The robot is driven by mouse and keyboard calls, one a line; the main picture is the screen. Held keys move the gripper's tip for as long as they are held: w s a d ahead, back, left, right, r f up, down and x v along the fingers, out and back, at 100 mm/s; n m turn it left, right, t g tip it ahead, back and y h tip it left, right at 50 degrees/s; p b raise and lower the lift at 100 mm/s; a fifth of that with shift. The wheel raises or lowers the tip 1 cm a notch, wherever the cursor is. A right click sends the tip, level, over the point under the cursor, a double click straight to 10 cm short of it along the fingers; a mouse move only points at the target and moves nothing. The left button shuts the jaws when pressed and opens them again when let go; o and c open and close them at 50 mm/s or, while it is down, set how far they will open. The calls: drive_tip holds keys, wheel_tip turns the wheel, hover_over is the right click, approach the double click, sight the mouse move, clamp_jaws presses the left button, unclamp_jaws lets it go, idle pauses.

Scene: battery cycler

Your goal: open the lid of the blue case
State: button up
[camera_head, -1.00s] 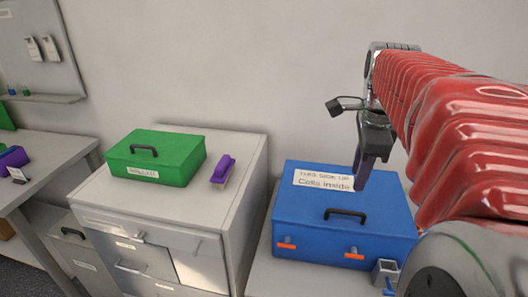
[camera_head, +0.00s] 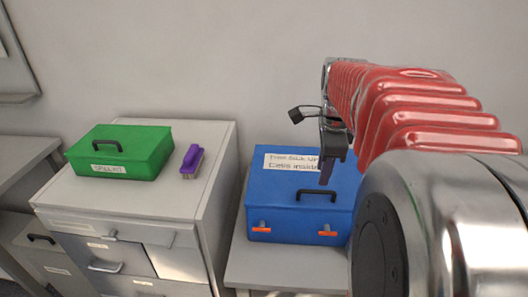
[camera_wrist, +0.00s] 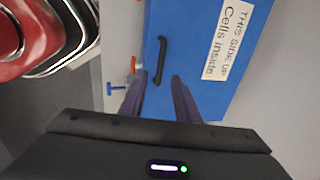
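The blue case (camera_head: 275,195) sits shut on a low grey surface, with a black handle (camera_head: 316,194), a white label (camera_head: 290,162) and two orange latches (camera_head: 262,228) (camera_head: 327,233) on its front. The wrist view also shows the handle (camera_wrist: 161,52), the label (camera_wrist: 226,38) and a latch (camera_wrist: 133,65). My gripper (camera_head: 326,181) hangs over the case and hides part of it. In the wrist view, my gripper (camera_wrist: 159,78) is open and empty, its fingers apart on either side of the handle's line. I cannot tell whether they touch the case.
A taller grey cabinet (camera_head: 212,150) stands left of the case, carrying a green case (camera_head: 130,165) and a purple brush (camera_head: 192,158). A wall is behind. A small blue T-shaped item (camera_wrist: 116,88) lies near the case front. My arm hides the right side.

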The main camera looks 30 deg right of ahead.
sight(318, 191)
drive_tip(key=f, duration=0.4)
drive_tip(key=w+f, duration=0.1)
drive_tip(key=f, duration=0.2)
drive_tip(key=shift+w+d+f, duration=0.1)
drive_tip(key=shift+d, duration=0.3)
drive_tip(key=shift+c, duration=0.5)
clamp_jaws()
